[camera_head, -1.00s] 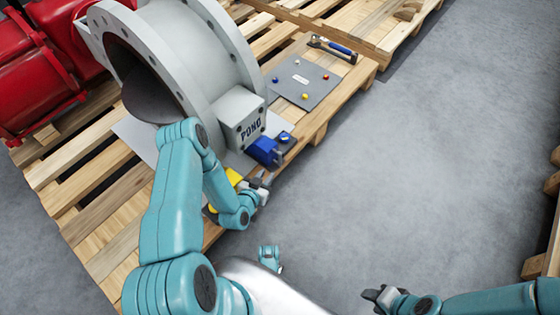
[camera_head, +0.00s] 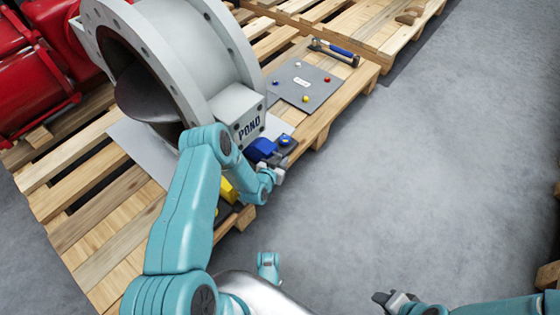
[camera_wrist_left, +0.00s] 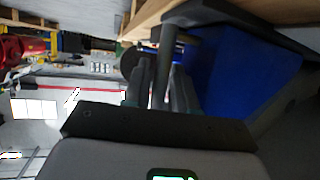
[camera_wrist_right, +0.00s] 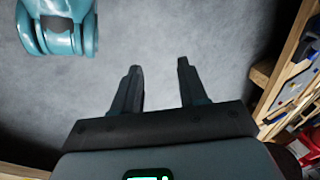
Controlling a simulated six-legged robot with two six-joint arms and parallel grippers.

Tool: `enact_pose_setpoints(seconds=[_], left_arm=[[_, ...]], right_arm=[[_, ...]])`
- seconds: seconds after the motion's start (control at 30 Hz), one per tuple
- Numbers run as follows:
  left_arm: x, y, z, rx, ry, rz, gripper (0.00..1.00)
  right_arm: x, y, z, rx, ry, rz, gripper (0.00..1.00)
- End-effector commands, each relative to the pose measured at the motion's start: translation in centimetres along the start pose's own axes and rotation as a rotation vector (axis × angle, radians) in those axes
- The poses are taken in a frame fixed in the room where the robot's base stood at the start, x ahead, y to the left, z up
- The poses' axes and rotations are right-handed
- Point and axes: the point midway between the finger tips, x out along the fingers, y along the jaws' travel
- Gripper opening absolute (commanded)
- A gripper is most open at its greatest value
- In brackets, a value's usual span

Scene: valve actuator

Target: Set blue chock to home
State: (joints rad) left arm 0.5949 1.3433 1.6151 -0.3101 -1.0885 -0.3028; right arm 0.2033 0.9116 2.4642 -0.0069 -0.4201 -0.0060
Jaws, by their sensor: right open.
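The blue chock (camera_head: 263,149) sits at the foot of the grey valve housing marked with letters, near the pallet's edge. My left gripper (camera_head: 277,172) is right at its near side. In the left wrist view the blue chock (camera_wrist_left: 245,70) fills the right side, and a grey post (camera_wrist_left: 167,50) runs down between the left fingers (camera_wrist_left: 161,75). The fingers are fairly close together; whether they touch the post I cannot tell. My right gripper (camera_wrist_right: 155,80) is open and empty over bare floor; it also shows at the bottom of the head view (camera_head: 385,299).
A yellow block (camera_head: 228,191) is partly hidden behind my left forearm. A grey plate (camera_head: 304,82) with small coloured knobs and a hammer-like tool (camera_head: 336,51) lie farther back on the pallet (camera_head: 325,120). Red machinery (camera_head: 35,80) stands at left. The floor at right is free.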

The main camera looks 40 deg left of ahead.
Motion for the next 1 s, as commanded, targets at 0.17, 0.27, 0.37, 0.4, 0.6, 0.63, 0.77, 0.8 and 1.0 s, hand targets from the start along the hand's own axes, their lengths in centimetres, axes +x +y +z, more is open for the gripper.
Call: enact_pose_setpoints(seconds=[0.17, 0.27, 0.37, 0.4, 0.6, 0.63, 0.77, 0.8, 1.0], left_arm=[[0.0, 0.0, 0.0, 0.0, 0.0, 0.0, 0.0], [0.1, -0.3, 0.1, 0.0, 0.001, -0.001, 0.0], [0.5, -2.0, 0.1, -0.001, 0.004, -0.006, 0.0], [0.7, -2.9, 0.1, -0.002, 0.005, -0.007, 0.0], [0.9, -5.1, -0.3, -0.001, 0.002, -0.005, 0.0], [0.9, -5.2, -0.3, -0.001, 0.001, -0.005, 0.0], [0.8, -5.3, -0.4, -0.002, 0.001, -0.007, 0.0], [0.8, -5.3, -0.4, -0.002, 0.002, -0.008, 0.0], [0.8, -5.4, -0.5, -0.002, 0.003, -0.011, 0.26]], right_arm=[[0.0, 0.0, 0.0, 0.0, 0.0, 0.0, 0.43], [0.2, 0.1, 0.0, 0.0, 0.001, 0.0, 0.43], [1.0, 0.3, -0.3, -0.003, 0.014, 0.0, 0.43], [1.3, 0.4, -0.5, -0.004, 0.021, -0.001, 0.43], [1.9, 0.6, -1.1, -0.009, 0.044, -0.001, 0.43], [1.9, 0.6, -1.1, -0.009, 0.045, -0.001, 0.43], [1.8, 0.6, -1.1, -0.009, 0.045, -0.001, 0.43], [1.8, 0.6, -1.1, -0.009, 0.045, -0.001, 0.43], [1.8, 0.6, -1.1, -0.009, 0.044, -0.001, 0.43]])
